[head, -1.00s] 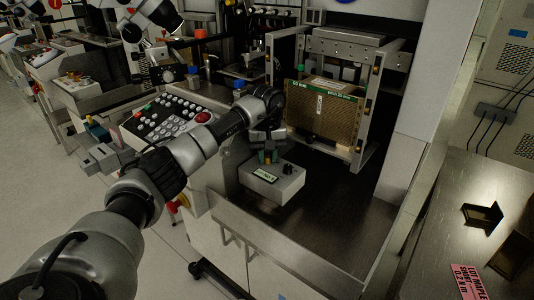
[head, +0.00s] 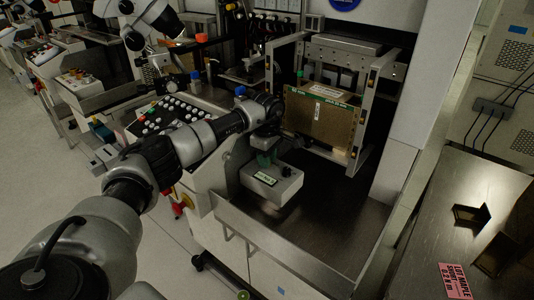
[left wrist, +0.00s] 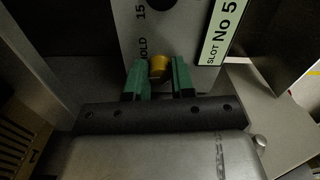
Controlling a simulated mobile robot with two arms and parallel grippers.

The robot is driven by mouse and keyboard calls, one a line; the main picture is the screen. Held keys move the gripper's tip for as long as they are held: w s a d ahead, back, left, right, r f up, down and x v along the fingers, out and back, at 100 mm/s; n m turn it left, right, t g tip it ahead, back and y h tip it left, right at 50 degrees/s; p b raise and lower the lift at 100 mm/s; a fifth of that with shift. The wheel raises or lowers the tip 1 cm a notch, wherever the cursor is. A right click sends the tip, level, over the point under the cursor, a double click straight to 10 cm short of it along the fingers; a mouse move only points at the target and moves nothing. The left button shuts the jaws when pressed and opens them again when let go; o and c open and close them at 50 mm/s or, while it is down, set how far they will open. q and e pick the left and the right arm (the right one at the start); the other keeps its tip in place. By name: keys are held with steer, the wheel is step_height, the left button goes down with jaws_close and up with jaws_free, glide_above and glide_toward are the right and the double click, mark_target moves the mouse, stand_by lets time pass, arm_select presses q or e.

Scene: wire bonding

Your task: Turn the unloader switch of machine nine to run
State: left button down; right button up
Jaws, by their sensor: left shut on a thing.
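A grey control box (head: 288,190) with a small label (head: 265,178) and a black knob (head: 286,171) sits at the front of the machine. My left gripper (head: 264,160) is over the box's top face. In the left wrist view its green fingers (left wrist: 159,75) are shut on a brass-coloured knob (left wrist: 159,66), one on each side. The panel (left wrist: 180,40) beside the knob reads "HOLD" and "15", and its label (left wrist: 217,32) reads "SLOT No 5". Part of a black round dial (left wrist: 155,3) shows at the top edge. The lower knob is hidden. My right gripper is not in view.
A brown magazine (head: 320,118) with a green top edge stands in a metal frame behind the box. A button panel (head: 175,113) lies to the left. A metal tray floor (head: 325,220) with a raised rim is bare in front. A steel table (head: 425,225) stands at right.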

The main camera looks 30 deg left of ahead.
arm_select(q)
steer(key=shift+r+n+p, duration=0.15)
steer(key=shift+n+p, duration=0.2)
steer(key=shift+n, duration=0.65)
steer(key=n+p, duration=0.2)
steer(key=n, duration=0.3)
steer(key=shift+n, duration=0.3)
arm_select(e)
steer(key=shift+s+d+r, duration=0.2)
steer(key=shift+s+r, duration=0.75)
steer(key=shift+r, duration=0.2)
arm_select(q)
steer(key=c, duration=1)
jaws_free()
steer(key=shift+o, duration=0.2)
step_height(320, 180, up, 11)
steer(key=shift+f, duration=0.2)
